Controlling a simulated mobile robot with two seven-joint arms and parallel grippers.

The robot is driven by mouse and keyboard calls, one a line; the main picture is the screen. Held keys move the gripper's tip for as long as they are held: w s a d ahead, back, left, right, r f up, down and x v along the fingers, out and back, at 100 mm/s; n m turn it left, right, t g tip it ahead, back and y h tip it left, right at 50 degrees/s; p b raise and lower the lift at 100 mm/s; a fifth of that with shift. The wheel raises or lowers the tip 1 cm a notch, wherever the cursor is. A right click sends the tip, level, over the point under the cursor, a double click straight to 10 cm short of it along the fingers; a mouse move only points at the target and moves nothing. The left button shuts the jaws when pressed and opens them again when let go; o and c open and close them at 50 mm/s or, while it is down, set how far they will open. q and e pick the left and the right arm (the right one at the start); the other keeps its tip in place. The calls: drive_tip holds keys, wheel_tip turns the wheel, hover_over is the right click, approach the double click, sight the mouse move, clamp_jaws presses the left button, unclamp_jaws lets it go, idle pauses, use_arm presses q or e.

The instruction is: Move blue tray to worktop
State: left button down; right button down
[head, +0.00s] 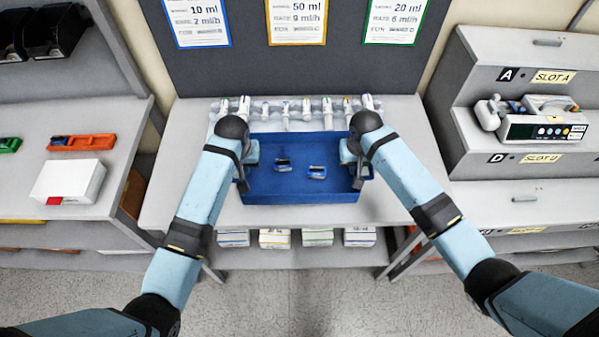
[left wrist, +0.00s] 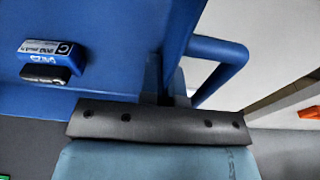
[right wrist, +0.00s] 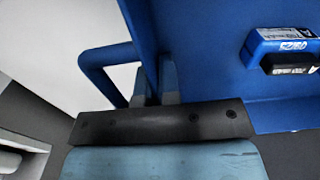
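The blue tray (head: 300,196) is level, over the middle of the grey worktop (head: 180,190). Whether it rests on the worktop or hangs just above cannot be told. Two small blue-and-dark labelled items, one left (head: 283,165) and one right (head: 317,172), lie inside it. My left gripper (head: 246,165) is at the tray's left side, its fingers closed on the side wall by the handle (left wrist: 222,62). My right gripper (head: 356,165) is likewise closed on the right side by the other handle (right wrist: 95,70). The fingertips are partly hidden.
A row of white syringe-like items (head: 285,108) in a rack lies behind the tray. The left bench holds a white box (head: 68,181) and an orange tray (head: 82,142). A pump (head: 540,125) sits on the right shelf. The worktop is bare beside the tray.

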use_arm(q)
drive_tip(key=shift+r, duration=0.25)
use_arm(e)
drive_tip(key=shift+r, duration=0.25)
